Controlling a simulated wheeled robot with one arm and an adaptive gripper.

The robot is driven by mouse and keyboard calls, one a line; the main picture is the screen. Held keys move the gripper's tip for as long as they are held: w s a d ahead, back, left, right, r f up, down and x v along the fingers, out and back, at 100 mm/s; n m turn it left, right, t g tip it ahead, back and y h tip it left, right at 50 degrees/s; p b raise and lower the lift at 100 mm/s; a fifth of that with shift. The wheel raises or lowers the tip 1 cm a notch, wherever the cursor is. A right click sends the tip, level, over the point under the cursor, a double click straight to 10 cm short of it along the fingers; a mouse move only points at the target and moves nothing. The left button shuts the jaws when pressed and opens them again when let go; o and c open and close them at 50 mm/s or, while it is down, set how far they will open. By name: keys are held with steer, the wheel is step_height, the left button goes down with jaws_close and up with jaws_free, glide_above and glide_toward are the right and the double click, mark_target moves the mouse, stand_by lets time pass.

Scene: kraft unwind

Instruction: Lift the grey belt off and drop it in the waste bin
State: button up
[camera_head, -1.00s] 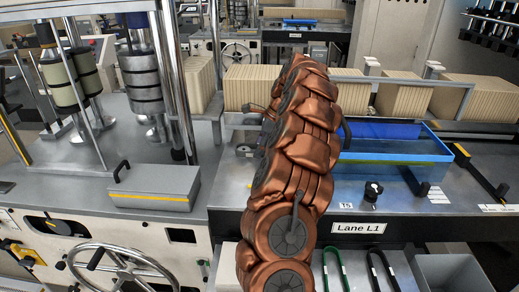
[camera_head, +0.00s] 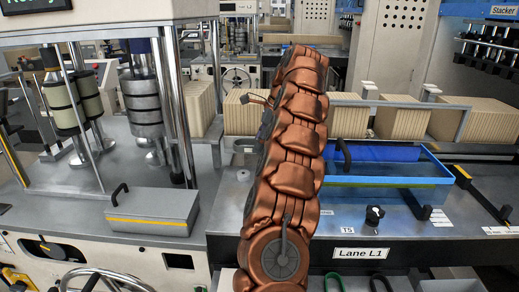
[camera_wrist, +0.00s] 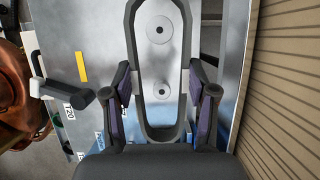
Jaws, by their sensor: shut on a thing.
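The grey belt (camera_wrist: 131,42) is a dark, long oval loop in the wrist view. The two fingers of my gripper (camera_wrist: 162,96), with purple pads, are shut on its two long sides near its lower end. Two pale round discs with dark centres show inside the loop, on or above a grey metal surface. I cannot tell whether the belt still touches them. In the head view my copper arm hides the gripper and belt. A grey open box (camera_head: 450,285), possibly the waste bin, is cut off at the lower right.
A black handle (camera_wrist: 62,92) is left of the fingers, and stacked tan boards (camera_wrist: 288,90) stand close on the right. In the head view a blue tray (camera_head: 385,193) lies right of my arm. A green loop (camera_head: 333,282) and a dark loop (camera_head: 380,282) hang below the Lane L1 sign (camera_head: 361,253).

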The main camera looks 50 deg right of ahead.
step_height(320, 180, up, 7)
steer(key=p, duration=0.5)
steer(key=shift+r, duration=0.15)
